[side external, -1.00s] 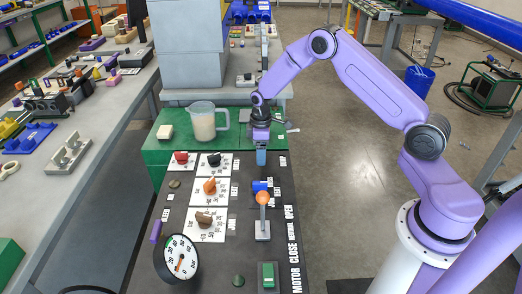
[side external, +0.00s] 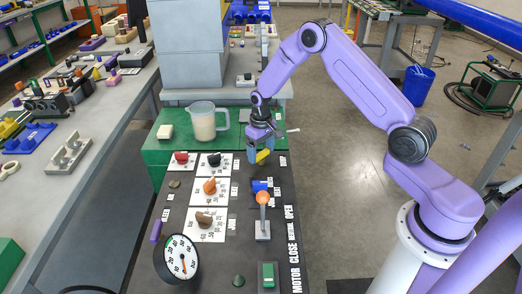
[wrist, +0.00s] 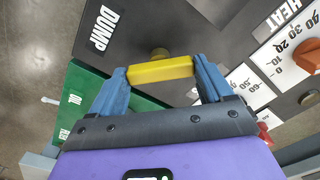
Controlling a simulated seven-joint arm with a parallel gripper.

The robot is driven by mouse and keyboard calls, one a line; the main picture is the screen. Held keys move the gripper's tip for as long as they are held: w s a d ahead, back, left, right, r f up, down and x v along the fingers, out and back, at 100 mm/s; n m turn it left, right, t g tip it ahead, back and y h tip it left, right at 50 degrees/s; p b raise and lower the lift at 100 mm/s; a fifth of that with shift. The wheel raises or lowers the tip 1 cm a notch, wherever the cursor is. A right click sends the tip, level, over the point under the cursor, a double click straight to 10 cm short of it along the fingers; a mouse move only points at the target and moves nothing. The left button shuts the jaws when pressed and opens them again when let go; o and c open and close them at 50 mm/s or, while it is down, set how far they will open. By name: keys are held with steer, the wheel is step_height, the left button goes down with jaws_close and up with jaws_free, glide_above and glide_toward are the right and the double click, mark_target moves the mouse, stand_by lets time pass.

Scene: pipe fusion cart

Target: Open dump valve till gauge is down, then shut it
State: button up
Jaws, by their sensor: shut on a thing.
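The dump valve's yellow handle (wrist: 160,72) lies between the blue fingers of my gripper (wrist: 163,76), which is shut on it. The handle spans both fingertips beside a brass-coloured fitting (wrist: 158,53) on the dark panel, near the DUMP label (wrist: 103,25). In the side view the yellow handle (side external: 263,156) shows tilted under my gripper (side external: 259,157) at the far right of the panel. The round white gauge (side external: 178,259) stands at the panel's near left. Its needle points toward the lower part of the dial; the exact reading is too small to tell.
An orange-knobbed lever (side external: 262,199) and a blue part (side external: 260,185) stand on the panel nearer the camera. Orange (side external: 210,186) and brown knobs sit to the left. A clear jug (side external: 203,122) stands on the green top behind, left of my gripper.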

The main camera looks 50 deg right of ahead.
mark_target(261, 153)
steer(key=m, duration=0.4)
steer(key=shift+m, duration=1.9)
steer(key=o, duration=1)
steer(key=shift+c, duration=0.2)
step_height(261, 153, up, 18)
steer(key=shift+f, duration=0.25)
